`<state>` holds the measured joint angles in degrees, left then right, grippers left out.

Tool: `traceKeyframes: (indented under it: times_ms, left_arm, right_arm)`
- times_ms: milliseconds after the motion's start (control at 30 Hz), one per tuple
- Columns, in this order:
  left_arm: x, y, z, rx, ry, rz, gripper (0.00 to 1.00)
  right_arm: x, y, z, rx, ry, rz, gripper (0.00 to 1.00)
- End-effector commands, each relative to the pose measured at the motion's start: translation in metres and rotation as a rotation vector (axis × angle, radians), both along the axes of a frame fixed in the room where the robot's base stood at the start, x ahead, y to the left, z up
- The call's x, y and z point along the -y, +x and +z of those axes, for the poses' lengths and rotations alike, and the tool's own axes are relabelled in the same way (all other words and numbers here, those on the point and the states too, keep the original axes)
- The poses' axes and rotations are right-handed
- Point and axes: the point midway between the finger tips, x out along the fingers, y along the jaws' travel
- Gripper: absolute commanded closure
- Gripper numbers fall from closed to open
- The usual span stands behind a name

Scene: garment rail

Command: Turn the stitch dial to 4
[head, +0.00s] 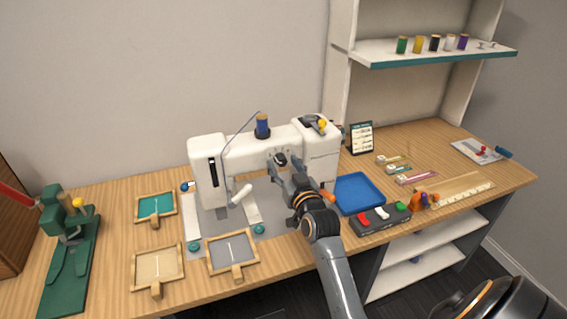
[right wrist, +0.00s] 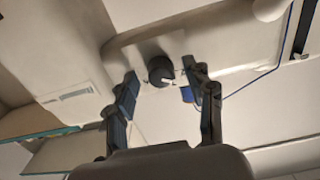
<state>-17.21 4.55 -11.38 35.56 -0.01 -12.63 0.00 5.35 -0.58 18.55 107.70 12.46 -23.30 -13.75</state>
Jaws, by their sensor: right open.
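The white sewing machine (head: 208,172) stands on the wooden table in the head view. The stitch dial is a dark round knob with a white pointer mark on the machine's front; it shows in the right wrist view (right wrist: 160,70) and in part in the head view. My right gripper (head: 281,165) is in front of the dial. In the right wrist view its two open fingers (right wrist: 165,86) stand on either side of the dial, with gaps. The numbers around the dial are too small to read. My left gripper does not show.
A blue tray (head: 359,193) and a dark box with coloured switches (head: 380,218) lie right of my arm. Several wooden frames (head: 157,266) lie at the front left. A green press (head: 68,255) stands at the far left. A spool (head: 262,126) sits on the machine.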

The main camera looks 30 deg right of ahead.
Motion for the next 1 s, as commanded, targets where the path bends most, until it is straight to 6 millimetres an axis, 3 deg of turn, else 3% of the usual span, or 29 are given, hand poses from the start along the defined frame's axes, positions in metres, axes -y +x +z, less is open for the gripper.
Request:
traceKeyframes:
  times_ms: [367,600,633,1000]
  left_arm:
    - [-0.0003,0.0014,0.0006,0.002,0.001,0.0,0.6]
    - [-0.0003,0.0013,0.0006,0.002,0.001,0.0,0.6]
    - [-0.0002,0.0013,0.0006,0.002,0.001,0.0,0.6]
    - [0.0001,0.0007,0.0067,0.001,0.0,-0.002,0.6]
  right_arm:
    - [0.0014,0.0052,0.0001,0.001,0.0,0.0,0.49]
    - [0.0013,0.005,0.0001,0.0,0.0,0.0,0.98]
    - [0.0013,0.005,0.0001,0.0,0.0,0.0,1.0]
    - [0.001,0.0052,0.0015,0.014,0.059,0.0,1.0]
